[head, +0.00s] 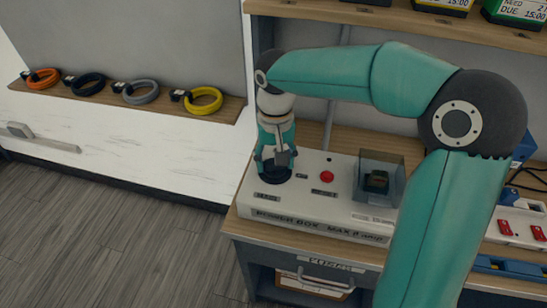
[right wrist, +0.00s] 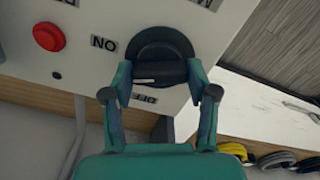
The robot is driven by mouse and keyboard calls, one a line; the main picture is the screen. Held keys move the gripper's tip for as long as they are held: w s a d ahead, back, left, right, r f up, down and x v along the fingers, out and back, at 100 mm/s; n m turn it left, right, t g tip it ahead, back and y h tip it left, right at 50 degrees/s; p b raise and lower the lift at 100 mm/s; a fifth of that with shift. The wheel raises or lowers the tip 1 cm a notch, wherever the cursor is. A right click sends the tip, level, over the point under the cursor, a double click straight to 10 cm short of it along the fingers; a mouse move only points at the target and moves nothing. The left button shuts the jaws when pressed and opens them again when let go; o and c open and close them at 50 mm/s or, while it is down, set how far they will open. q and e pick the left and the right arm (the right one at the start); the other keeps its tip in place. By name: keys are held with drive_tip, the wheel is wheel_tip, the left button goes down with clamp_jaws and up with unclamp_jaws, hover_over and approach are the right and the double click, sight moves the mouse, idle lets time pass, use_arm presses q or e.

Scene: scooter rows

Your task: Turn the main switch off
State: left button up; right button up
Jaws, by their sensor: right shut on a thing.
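The power box (head: 315,222) is a white box on the wooden bench. Its main switch (head: 274,177) is a round black rotary knob at the box's left end. The switch also shows in the right wrist view (right wrist: 162,48), with a short white mark on its grip. An ON label (right wrist: 104,43) is beside it and an OFF label (right wrist: 145,99) is at its edge nearest my gripper. My right gripper (head: 275,163) reaches down onto the switch and is shut on its grip, one finger on each side. My left gripper is not in view.
A red button (head: 327,176) is on the box right of the switch. A clear-sided holder (head: 380,178) with a dark item stands farther right. A wooden shelf (head: 400,18) hangs above. Coiled cables, including a yellow one (head: 204,101), lie on a ledge at left.

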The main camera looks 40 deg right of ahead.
drive_tip(key=n+p, duration=0.2)
drive_tip(key=n, duration=0.5)
drive_tip(key=shift+r, duration=0.1)
drive_tip(key=n+p, duration=0.1)
drive_tip(key=n, duration=0.5)
drive_tip(key=shift+w+p, duration=0.1)
drive_tip(key=shift+p, duration=0.2)
drive_tip(key=shift+n, duration=0.3)
drive_tip(key=o, duration=1.2)
drive_tip(key=shift+c, duration=0.2)
wheel_tip(320, 180, up, 12)
